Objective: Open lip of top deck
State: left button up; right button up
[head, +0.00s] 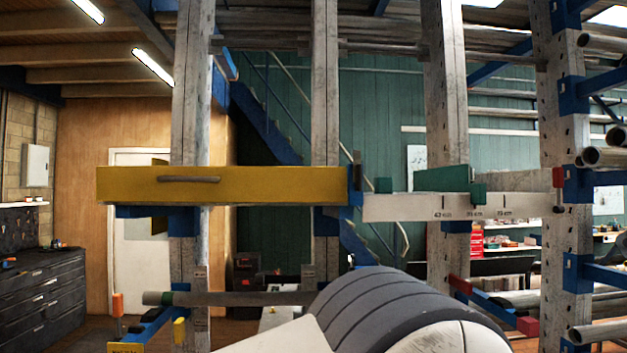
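A long yellow lip (265,185) runs level across the left half of the head view, at the front of the upper level of the rack. A grey bar handle (189,179) is fixed on its face, left of the middle. The lip's front face stands upright and hides whatever lies behind it. A blue bracket (355,184) is at its right end. Neither of my grippers shows in the head view.
A pale measuring rail (408,207) with centimetre marks and a green block (443,180) continues right of the lip. Grey perforated posts (190,90) stand around it. Below, a grey pipe (240,298) lies across lower supports. Large grey and white parts of mine fill the bottom middle.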

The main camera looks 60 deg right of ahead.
aim_at(114, 183)
jog(key=z, duration=2.25)
jog(key=k, duration=0.4)
jog(key=u, duration=1.15)
jog(key=i, duration=1.1)
jog(key=z, duration=0.8)
